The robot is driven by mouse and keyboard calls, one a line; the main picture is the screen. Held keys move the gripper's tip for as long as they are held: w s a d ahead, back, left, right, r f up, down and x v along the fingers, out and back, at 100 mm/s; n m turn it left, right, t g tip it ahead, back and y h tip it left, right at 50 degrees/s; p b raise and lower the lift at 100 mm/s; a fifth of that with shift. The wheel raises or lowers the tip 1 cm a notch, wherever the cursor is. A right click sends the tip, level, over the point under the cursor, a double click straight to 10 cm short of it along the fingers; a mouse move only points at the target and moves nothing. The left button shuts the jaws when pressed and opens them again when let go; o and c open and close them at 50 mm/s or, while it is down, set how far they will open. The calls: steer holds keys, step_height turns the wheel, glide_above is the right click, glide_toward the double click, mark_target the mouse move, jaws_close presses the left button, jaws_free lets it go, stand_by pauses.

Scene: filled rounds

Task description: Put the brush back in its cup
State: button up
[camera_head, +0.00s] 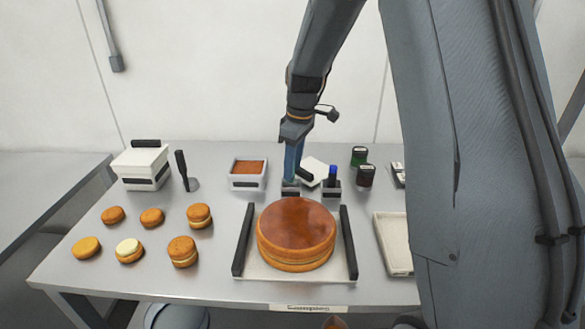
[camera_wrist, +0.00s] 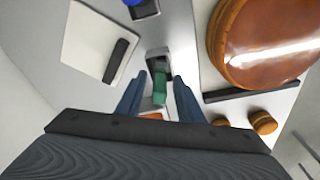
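A green upright handle, seemingly the brush (camera_wrist: 160,88), shows in the wrist view between my gripper's fingers, with its far end at a grey cup (camera_wrist: 157,55). It looks to be in the cup, though its lower end is hidden. My gripper (camera_wrist: 160,80) points down with its fingers spread, one on each side of the handle with a visible gap. In the head view my gripper (camera_head: 291,180) is right above the cup (camera_head: 290,190) and hides the handle. A similar cup (camera_head: 332,190) to its right holds a blue-topped piece (camera_head: 332,173).
A large glazed cake (camera_head: 297,228) sits on a tray (camera_head: 262,273) in front of my gripper. A brown-filled box (camera_head: 248,168) stands to the left, a white lid-like block (camera_head: 314,168) behind. Dark jars (camera_head: 359,156) stand to the right, small filled cakes (camera_head: 183,250) at left.

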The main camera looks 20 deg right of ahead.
step_height(320, 180, up, 11)
steer(key=d+b, duration=0.1)
steer(key=b, duration=0.2)
steer(key=shift+s+r, duration=0.15)
steer(key=shift+s, duration=0.3)
steer(key=shift+s, duration=0.1)
